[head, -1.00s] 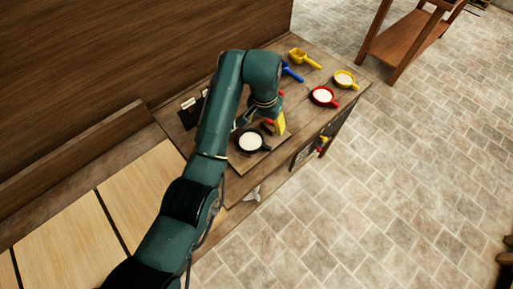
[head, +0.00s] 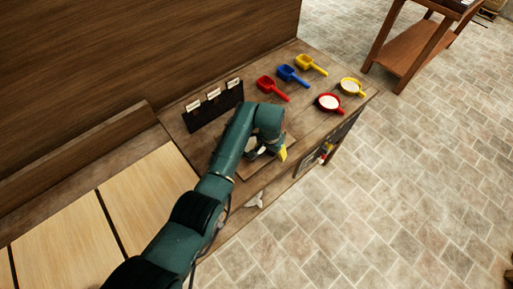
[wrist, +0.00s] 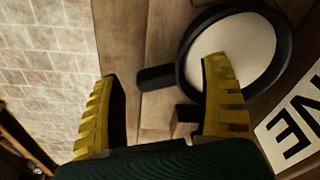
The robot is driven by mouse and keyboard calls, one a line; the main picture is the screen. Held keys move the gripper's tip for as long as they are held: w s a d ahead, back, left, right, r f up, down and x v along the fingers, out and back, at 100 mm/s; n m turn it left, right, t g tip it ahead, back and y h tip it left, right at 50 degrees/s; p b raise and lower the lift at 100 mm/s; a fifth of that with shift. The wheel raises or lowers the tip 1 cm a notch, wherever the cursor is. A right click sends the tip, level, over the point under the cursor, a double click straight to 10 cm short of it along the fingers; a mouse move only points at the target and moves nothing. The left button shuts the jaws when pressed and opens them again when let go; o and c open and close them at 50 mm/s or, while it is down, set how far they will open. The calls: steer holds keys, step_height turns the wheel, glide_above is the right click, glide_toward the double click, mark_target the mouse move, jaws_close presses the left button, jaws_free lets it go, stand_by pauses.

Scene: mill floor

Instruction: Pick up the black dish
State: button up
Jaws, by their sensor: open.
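The black dish (wrist: 232,12) is round with a white filling and shows at the top right of the wrist view. Its short black handle (wrist: 157,78) points left, into the space between my two yellow fingers. My gripper (wrist: 160,70) is open. Its right finger overlaps the dish's near rim in the picture; I cannot tell whether it touches. In the head view my gripper (head: 276,156) is low over the wooden bench, and my arm hides the dish there.
Red (head: 272,88), blue (head: 292,75) and yellow (head: 311,65) scoops lie on the bench behind. A red dish (head: 330,103) and a yellow dish (head: 351,87) with white filling stand right. A black card holder (head: 214,108) stands left of my gripper.

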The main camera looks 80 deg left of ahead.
steer(key=c, duration=1.4)
steer(key=shift+o, duration=0.2)
steer(key=shift+r, duration=0.1)
